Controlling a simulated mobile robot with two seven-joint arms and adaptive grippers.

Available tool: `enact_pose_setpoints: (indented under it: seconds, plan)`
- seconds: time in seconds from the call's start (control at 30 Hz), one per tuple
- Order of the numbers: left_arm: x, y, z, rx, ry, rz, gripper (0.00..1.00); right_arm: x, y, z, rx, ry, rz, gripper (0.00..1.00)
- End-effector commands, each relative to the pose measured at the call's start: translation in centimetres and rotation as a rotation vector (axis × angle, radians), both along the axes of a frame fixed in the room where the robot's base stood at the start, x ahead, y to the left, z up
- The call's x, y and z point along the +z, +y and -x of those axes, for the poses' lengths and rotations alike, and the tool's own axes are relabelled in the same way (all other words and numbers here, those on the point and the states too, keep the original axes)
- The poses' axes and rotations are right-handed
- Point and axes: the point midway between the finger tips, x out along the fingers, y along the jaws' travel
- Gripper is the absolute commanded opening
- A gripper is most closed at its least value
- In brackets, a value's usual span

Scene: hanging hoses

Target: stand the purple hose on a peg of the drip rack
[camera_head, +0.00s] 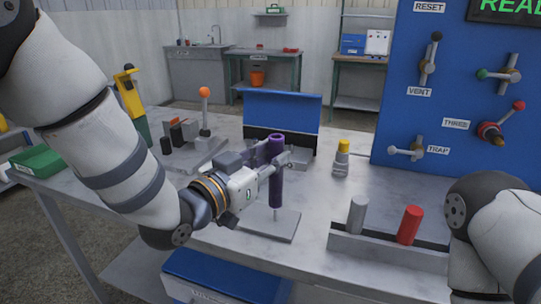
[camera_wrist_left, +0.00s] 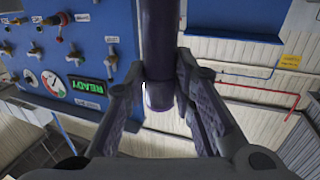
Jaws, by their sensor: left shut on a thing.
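The purple hose (camera_head: 276,185) stands upright in the head view, with my left gripper (camera_head: 272,160) shut on its upper part. In the left wrist view the hose (camera_wrist_left: 160,40) runs between the two fingers of my left gripper (camera_wrist_left: 163,85). The drip rack (camera_head: 258,223) appears to be the flat grey plate on the bench below. A short length of a thin peg (camera_head: 276,214) shows between the hose's lower end and the plate. The hose is in line with this peg; I cannot tell whether the peg enters it. My right gripper is out of view.
A grey holder (camera_head: 390,250) with a grey cylinder (camera_head: 357,214) and a red cylinder (camera_head: 409,225) stands at right. A yellow-capped bottle (camera_head: 341,160) stands behind it. A blue-backed bin (camera_head: 283,112) is behind the hose. A blue valve panel (camera_head: 445,100) rises at right.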

Motion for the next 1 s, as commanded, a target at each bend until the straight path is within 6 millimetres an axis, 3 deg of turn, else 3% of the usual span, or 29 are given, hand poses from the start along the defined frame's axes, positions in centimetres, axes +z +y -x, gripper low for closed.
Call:
enact_pose_setpoints:
  seconds: [1.0]
  plan:
    - [-2.7, 0.0, 0.0, 0.000, 0.002, 0.000, 0.00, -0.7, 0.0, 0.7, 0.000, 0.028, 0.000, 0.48]
